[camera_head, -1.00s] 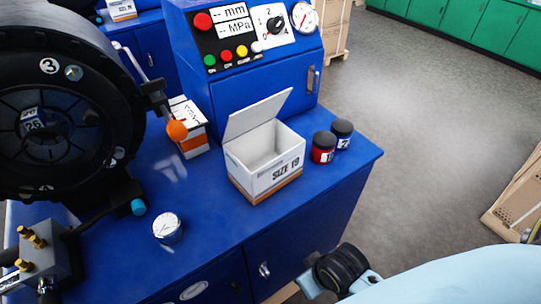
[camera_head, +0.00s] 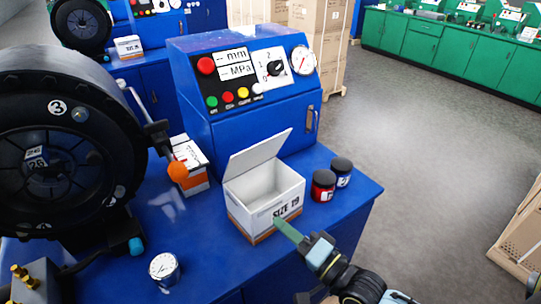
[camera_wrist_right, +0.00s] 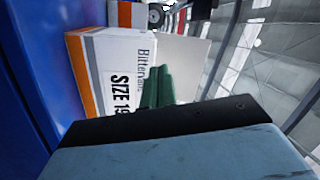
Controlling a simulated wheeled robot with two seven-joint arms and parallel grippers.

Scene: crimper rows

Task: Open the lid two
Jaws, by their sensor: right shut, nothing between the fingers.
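The white SIZE 19 box (camera_head: 250,206) with an orange base band stands on the blue bench with its flap lid (camera_head: 258,155) raised and its inside showing empty. It also shows in the right wrist view, lying sideways in the picture (camera_wrist_right: 115,70). My right gripper (camera_head: 280,224) has green fingers, shut and empty, at the box's front right lower side. In the right wrist view the fingers (camera_wrist_right: 160,85) overlap the printed wall; whether they touch it I cannot tell. Two dark-capped jars, one red (camera_head: 323,187) and one blue (camera_head: 341,174), stand right of the box. My left gripper is not in view.
A blue control panel (camera_head: 255,75) with buttons and a gauge stands behind the box. A big black wheel-like drum (camera_head: 70,150) is at left, with an orange knob (camera_head: 178,171) near a second box (camera_head: 195,182). A round gauge (camera_head: 164,268) lies in front.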

